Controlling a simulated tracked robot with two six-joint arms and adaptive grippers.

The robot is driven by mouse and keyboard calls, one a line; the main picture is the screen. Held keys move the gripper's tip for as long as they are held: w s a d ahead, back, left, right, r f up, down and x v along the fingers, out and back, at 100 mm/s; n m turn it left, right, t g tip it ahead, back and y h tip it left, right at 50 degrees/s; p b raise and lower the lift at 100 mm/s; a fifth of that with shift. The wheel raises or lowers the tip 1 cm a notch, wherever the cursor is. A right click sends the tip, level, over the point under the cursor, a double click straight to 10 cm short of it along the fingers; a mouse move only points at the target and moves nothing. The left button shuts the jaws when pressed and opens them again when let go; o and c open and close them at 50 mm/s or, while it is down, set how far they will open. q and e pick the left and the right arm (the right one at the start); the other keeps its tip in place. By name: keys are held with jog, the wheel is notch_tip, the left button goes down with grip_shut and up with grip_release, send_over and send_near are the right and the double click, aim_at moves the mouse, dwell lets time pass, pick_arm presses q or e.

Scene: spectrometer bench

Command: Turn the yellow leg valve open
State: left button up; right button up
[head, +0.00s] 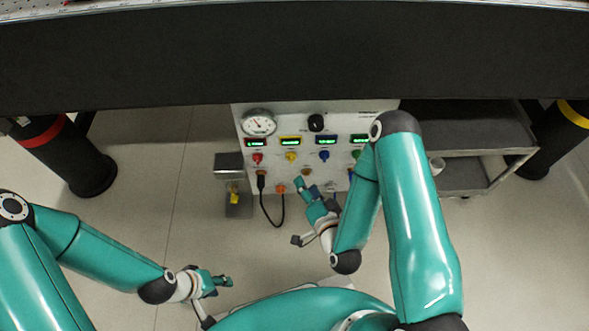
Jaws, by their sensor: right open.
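The control panel (272,146) stands under the dark bench. It has a row of coloured valve knobs under small green-lit displays. The yellow valve knob (291,156) is second from the left, between the red knob (257,157) and the blue knob (324,155). Its exact turn angle is too small to tell. My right gripper (316,190) is open and empty, in front of the panel's lower part, below the yellow and blue knobs and apart from them in the picture. My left gripper (224,281) is low, well away from the panel; its opening is unclear.
A green knob (357,154) is partly covered by my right arm. A gauge (258,123) and a black dial (316,122) sit above. A black cable (269,215) loops below the panel. A grey cart (470,165) is at right. Table legs with red (42,131) and yellow (573,112) bands flank it.

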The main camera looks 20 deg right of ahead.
aim_at(293, 160)
jog(key=b+x, duration=0.1)
jog(key=x, duration=1)
